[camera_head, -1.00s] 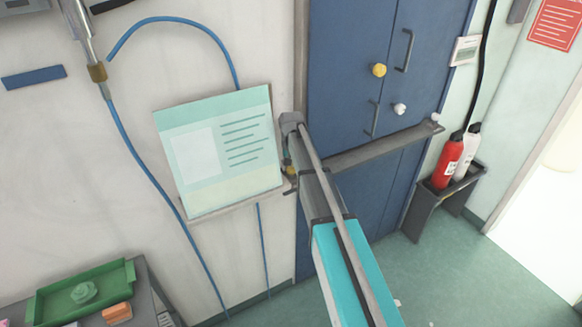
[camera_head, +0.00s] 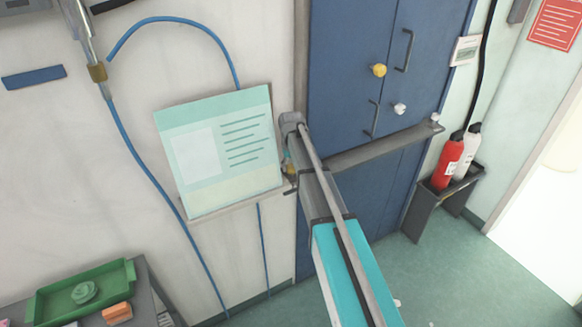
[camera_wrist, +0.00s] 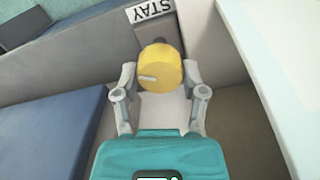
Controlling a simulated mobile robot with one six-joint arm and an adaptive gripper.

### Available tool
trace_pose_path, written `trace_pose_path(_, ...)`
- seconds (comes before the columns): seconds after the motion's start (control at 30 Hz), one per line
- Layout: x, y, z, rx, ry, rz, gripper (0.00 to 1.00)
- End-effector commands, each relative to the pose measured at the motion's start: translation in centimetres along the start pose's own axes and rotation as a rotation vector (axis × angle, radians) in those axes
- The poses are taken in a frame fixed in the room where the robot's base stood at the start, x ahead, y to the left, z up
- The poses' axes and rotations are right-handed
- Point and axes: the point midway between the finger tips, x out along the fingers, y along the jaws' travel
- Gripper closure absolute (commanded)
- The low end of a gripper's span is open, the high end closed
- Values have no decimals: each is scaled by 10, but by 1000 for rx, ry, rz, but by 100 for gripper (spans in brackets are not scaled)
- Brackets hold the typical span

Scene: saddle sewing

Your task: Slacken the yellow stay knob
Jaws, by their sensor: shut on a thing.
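The yellow stay knob (camera_wrist: 160,66) sits in the middle of the wrist view, just below a white label reading STAY (camera_wrist: 151,10). It is round, with a pale mark on its face pointing left. My gripper (camera_wrist: 160,76) is shut on the knob, one finger at its left side and one at its right. In the head view my arm mostly hides this spot, at the left end of the grey bar (camera_head: 375,150); only a small yellowish patch shows beside the arm.
A pale green instruction board (camera_head: 218,150) is close to the left of my arm. Blue cabinet doors (camera_head: 345,60) carry another yellow knob (camera_head: 379,70) and a white knob (camera_head: 400,109). Fire extinguishers (camera_head: 446,163) stand at the right. A green tray (camera_head: 120,276) is lower left.

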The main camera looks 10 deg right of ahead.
Motion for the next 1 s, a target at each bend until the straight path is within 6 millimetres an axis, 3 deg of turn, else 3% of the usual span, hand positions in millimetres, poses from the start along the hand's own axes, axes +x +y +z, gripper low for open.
trace_pose_path(0.4, 0, -1, 0, -271, -1, 0, 93)
trace_pose_path(0.97, 0, -1, 1, -326, -1, 0, 93)
trace_pose_path(1.0, 0, -1, 1, -326, -1, 0, 43)
